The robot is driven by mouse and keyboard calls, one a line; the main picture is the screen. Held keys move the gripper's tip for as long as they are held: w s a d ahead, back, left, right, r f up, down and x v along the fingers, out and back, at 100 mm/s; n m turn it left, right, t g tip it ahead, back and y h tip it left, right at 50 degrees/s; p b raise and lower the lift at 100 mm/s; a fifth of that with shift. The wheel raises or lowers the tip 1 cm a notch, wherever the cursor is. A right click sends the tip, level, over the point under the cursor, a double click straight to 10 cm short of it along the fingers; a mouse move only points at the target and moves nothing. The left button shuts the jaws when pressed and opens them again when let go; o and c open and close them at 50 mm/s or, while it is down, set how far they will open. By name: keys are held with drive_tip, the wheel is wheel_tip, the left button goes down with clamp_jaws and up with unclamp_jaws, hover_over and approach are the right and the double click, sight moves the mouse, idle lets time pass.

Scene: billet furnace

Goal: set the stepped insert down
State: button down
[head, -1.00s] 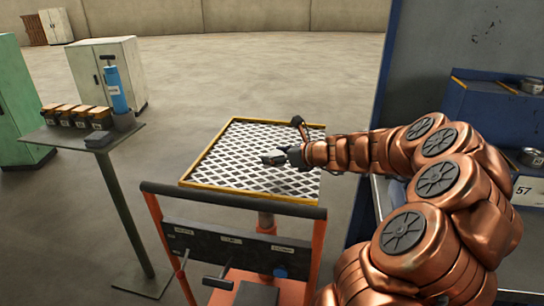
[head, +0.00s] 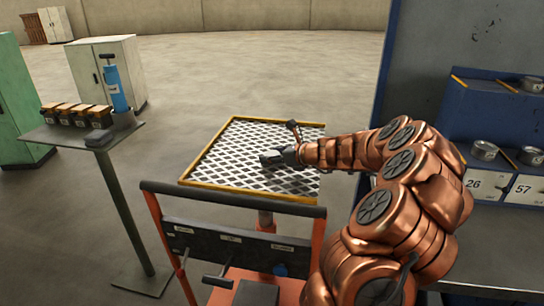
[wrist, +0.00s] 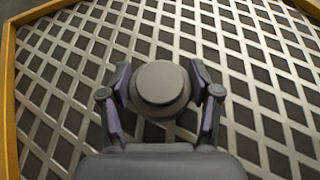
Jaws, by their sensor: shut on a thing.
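The stepped insert (wrist: 160,87) is a grey round piece with a smaller raised disc on top. In the wrist view it sits between the two fingers of my gripper (wrist: 160,90), which are shut on it from both sides. In the head view my gripper (head: 272,158) is over the middle of the lattice-topped lift table (head: 225,170). The insert is mostly hidden by my gripper there. The lattice surface (wrist: 255,60) lies below the insert; I cannot tell whether the insert touches it.
The table has a raised yellow rim (head: 250,197) and an orange push frame with a dark control panel (head: 235,245) in front. A stand (head: 75,135) on the left holds several small blocks and a blue bottle (head: 118,88). A blue shelf (head: 480,115) stands right. Most of the lattice is clear.

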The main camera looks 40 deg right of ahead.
drive_tip(key=shift+c, duration=1.2)
unclamp_jaws()
drive_tip(key=shift+s+r, duration=0.2)
drive_tip(key=shift+s, duration=0.05)
drive_tip(key=v, duration=1.1)
drive_tip(key=shift+s+d, duration=0.1)
drive_tip(key=shift+s, duration=0.15)
